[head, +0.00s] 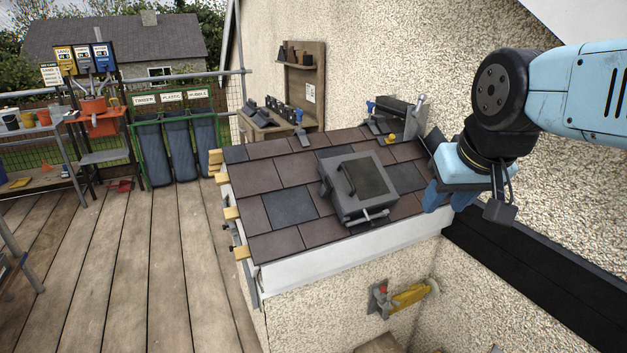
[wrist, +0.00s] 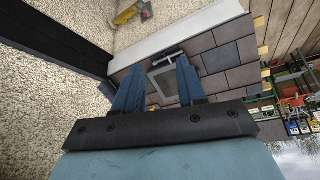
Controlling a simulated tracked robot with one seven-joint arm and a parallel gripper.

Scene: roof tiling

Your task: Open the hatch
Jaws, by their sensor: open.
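The hatch (head: 341,206) is a grey square box with a dark panel in its lid, set in the small tiled roof. Its lid lies down on the frame. A curved dark handle (head: 346,178) is on the lid's left side, and a metal bar-like latch (head: 367,217) is on its front edge. My gripper (head: 436,196) is to the right of the hatch, by the roof's right end, apart from it. In the wrist view its blue fingers (wrist: 160,66) are spread and empty, with the hatch (wrist: 165,84) showing beyond and between them, partly hidden by the right finger.
Brown and slate tiles (head: 272,243) surround the hatch. A rough wall (head: 430,50) rises behind and to the right. Clamps and a grey block (head: 396,112) sit at the roof's upper edge. A yellow-handled tool (head: 410,296) hangs below. The plank deck (head: 120,270) at left is mostly clear.

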